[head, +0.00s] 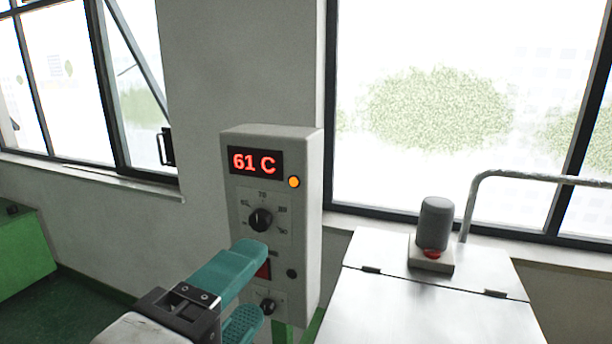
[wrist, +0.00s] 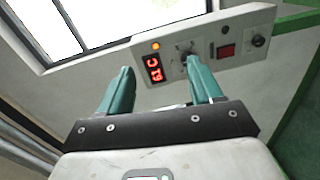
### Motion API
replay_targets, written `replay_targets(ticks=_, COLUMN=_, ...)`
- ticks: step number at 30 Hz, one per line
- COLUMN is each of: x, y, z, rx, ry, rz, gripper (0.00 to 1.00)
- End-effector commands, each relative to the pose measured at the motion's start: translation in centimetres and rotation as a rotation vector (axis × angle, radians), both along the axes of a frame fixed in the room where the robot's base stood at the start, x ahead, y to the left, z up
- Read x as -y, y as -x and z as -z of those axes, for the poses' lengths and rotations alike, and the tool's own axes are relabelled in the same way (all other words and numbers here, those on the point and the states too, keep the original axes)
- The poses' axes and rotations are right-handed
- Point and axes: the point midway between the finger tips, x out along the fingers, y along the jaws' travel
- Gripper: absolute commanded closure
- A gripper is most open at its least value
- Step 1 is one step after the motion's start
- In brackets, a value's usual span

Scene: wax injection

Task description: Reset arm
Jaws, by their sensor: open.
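My gripper (head: 250,285) is in front of the lower part of a grey control box, with its teal fingers pointing toward it. In the wrist view my gripper (wrist: 158,92) has its two fingers spread apart with nothing between them. The control box (head: 310,190) has a red display (head: 255,163) reading 61 C and a lit orange lamp (head: 294,182). A black dial knob (head: 260,219) is below the display. In the wrist view the box (wrist: 262,22) appears tilted, and the right fingertip overlaps the knob (wrist: 188,60); I cannot tell whether they touch.
A metal-topped cabinet (head: 420,300) stands at the right, with a dark grey cylinder (head: 435,222) on it and a bent metal rail (head: 530,177) behind. Windows (head: 440,100) line the wall. A green box (head: 20,255) is at the far left.

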Motion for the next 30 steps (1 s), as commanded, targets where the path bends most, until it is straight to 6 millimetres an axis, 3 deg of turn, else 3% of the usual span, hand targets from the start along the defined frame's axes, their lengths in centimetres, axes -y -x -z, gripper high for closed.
replay_targets(ticks=8, x=2.8, y=-2.6, z=5.8, rx=-0.091, ry=-0.053, rz=0.013, gripper=0.35)
replay_targets(ticks=14, x=6.7, y=-4.8, z=12.5, rx=-0.198, ry=-0.132, rz=0.044, gripper=0.35)
replay_targets(ticks=18, x=11.5, y=-5.9, z=20.1, rx=-0.317, ry=-0.236, rz=0.098, gripper=0.35)
replay_targets(ticks=22, x=16.6, y=-5.5, z=27.6, rx=-0.434, ry=-0.367, rz=0.174, gripper=0.35)
replay_targets(ticks=26, x=21.5, y=-3.5, z=34.9, rx=-0.544, ry=-0.515, rz=0.272, gripper=0.35)
replay_targets(ticks=30, x=26.3, y=0.4, z=42.1, rx=-0.649, ry=-0.692, rz=0.401, gripper=0.35)
